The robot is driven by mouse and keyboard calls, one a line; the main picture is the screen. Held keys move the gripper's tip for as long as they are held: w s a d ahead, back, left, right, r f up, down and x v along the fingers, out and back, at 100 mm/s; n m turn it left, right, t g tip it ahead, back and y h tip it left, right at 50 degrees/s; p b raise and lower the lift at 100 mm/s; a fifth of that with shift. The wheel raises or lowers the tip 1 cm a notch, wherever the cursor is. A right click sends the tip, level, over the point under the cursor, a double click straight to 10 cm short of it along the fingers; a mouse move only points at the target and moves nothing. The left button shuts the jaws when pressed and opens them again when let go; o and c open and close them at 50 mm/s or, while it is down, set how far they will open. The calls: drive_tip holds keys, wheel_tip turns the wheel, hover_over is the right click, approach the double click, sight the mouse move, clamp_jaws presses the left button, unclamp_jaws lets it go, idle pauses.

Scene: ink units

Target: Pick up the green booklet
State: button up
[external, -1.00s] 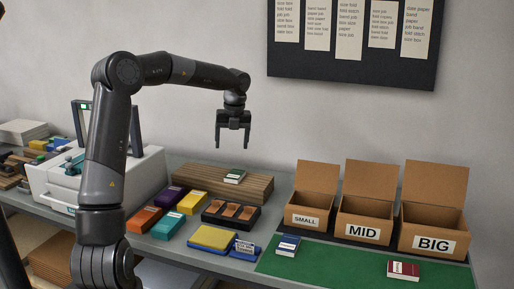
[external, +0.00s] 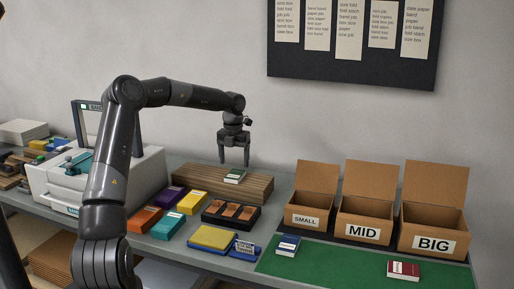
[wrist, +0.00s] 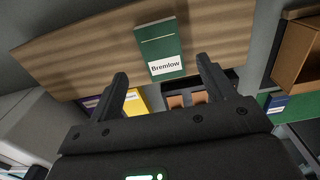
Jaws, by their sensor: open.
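The green booklet (external: 235,176) lies flat on top of a stack of brown boards (external: 257,188) at the back of the table. In the wrist view the green booklet (wrist: 161,50) shows a white label reading "Bremlow". My gripper (external: 234,164) is open and empty, pointing down just above the booklet. In the wrist view its two fingers (wrist: 163,72) stand apart, with the booklet's label end close to the line between them. I cannot tell the exact height gap.
Boxes marked SMALL (external: 311,210), MID (external: 364,219) and BIG (external: 432,229) stand open at the right. A blue booklet (external: 288,246) and a red booklet (external: 403,269) lie on the green mat (external: 340,268). A black tray (external: 231,216) and colored ink packs (external: 193,202) sit in front of the boards.

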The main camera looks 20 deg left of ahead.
sight(235, 174)
wheel_tip(235, 174, down, 5)
drive_tip(key=shift+s+d+r, duration=0.1)
drive_tip(key=shift+d, duration=0.05)
drive_tip(key=c, duration=1.1)
